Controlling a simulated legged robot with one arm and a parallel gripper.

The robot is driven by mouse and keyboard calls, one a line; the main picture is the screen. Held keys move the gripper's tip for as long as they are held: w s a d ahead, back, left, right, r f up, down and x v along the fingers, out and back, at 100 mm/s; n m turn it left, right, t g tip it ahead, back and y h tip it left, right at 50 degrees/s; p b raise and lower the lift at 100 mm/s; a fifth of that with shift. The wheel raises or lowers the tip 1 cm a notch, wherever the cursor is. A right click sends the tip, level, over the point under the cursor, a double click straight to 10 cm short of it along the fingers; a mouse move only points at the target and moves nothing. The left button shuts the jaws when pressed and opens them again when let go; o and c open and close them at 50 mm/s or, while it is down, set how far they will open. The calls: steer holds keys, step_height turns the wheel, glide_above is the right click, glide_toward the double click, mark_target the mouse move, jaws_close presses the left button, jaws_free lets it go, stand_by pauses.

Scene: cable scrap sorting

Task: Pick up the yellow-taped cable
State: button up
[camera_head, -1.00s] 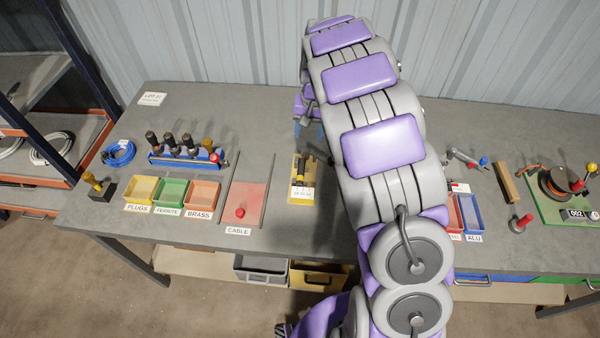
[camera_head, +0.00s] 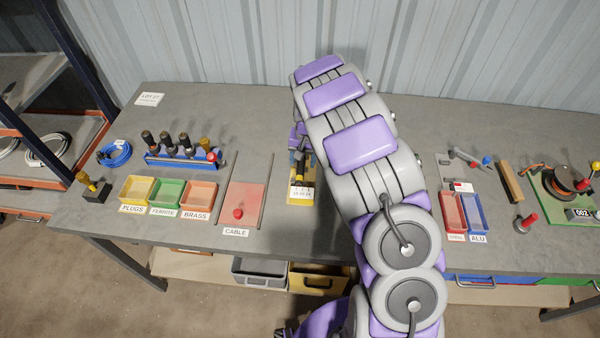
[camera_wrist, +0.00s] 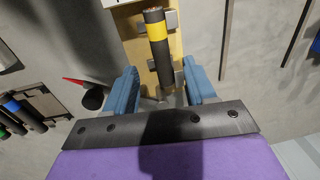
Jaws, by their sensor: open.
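The yellow-taped cable (camera_wrist: 157,50) is a short thick black piece with a yellow band, lying on a pale wooden board (camera_wrist: 131,30) in the wrist view. In the head view the cable (camera_head: 298,178) shows partly, on its yellowish board (camera_head: 300,201) with a white label, left of my arm. My gripper (camera_wrist: 162,86) is open, with blue fingers on either side of the near end of the cable. A gap shows between the cable and each finger. In the head view my gripper is mostly hidden by my arm.
Left of the board are a red cable tray (camera_head: 245,196) with a red knob, then brass, ferrite and plugs bins (camera_head: 163,192). A blue tool rack (camera_head: 180,159) stands behind them. Red and blue bins (camera_head: 474,212) lie right of my arm.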

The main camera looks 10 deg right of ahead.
mark_target(301, 169)
steer(key=f, duration=0.3)
steer(key=f+b, duration=0.1)
steer(key=shift+w+a+f, duration=0.1)
steer(key=shift+a+f, duration=0.15)
steer(key=shift+a, duration=0.05)
steer(key=shift+c, duration=0.5)
jaws_close()
steer(key=shift+r, duration=0.15)
